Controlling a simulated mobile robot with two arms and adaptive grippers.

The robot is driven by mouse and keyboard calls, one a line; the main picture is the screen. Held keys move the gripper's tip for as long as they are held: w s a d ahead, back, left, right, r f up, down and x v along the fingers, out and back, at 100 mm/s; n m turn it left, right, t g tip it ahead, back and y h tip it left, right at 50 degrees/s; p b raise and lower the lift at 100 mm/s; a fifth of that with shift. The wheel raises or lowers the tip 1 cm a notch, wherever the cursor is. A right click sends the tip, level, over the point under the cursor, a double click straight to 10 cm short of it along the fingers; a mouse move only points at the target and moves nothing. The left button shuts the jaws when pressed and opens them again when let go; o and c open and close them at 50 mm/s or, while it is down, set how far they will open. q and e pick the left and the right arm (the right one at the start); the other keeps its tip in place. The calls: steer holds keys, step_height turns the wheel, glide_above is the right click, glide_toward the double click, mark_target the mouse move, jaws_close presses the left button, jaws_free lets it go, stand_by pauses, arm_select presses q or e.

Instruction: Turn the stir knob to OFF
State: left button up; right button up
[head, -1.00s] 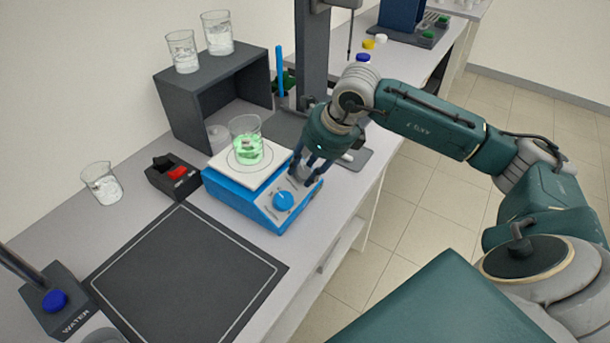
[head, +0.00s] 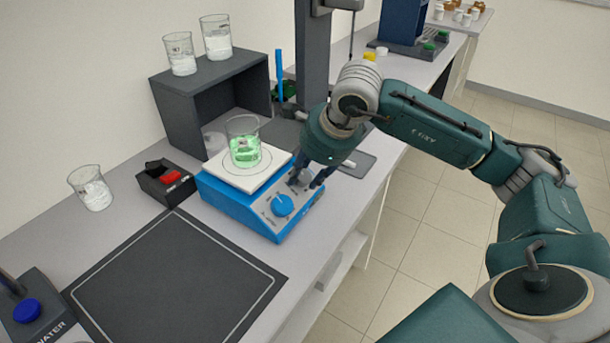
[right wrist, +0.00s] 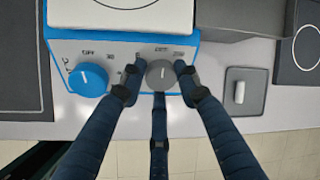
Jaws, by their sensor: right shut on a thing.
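The blue stirring hotplate (head: 240,205) stands on the bench with two knobs on its front panel. A grey knob (right wrist: 160,74) is at the right of the panel in the right wrist view, its white pointer mark about upright. My right gripper (head: 305,180) is shut on this grey knob, its three fingers around it. A blue knob (right wrist: 88,80) sits to the left, free of the fingers; it also shows in the head view (head: 281,205). An OFF label is printed above the blue knob. The fingers hide part of the grey knob's scale. My left gripper is not in view.
A beaker with green liquid (head: 244,150) stands on the white plate (head: 222,174). A black box with a red switch (head: 168,182), a glass beaker (head: 91,188) and a dark mat (head: 175,285) are to the left. A dark shelf (head: 188,120) stands behind.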

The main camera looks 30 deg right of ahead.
steer(key=shift+d, duration=0.15)
steer(key=o, duration=1.1)
steer(key=shift+d, duration=0.1)
steer(key=shift+r, duration=0.1)
steer(key=shift+s+r, duration=0.15)
steer(key=shift+r, duration=0.2)
steer(key=v, duration=1.1)
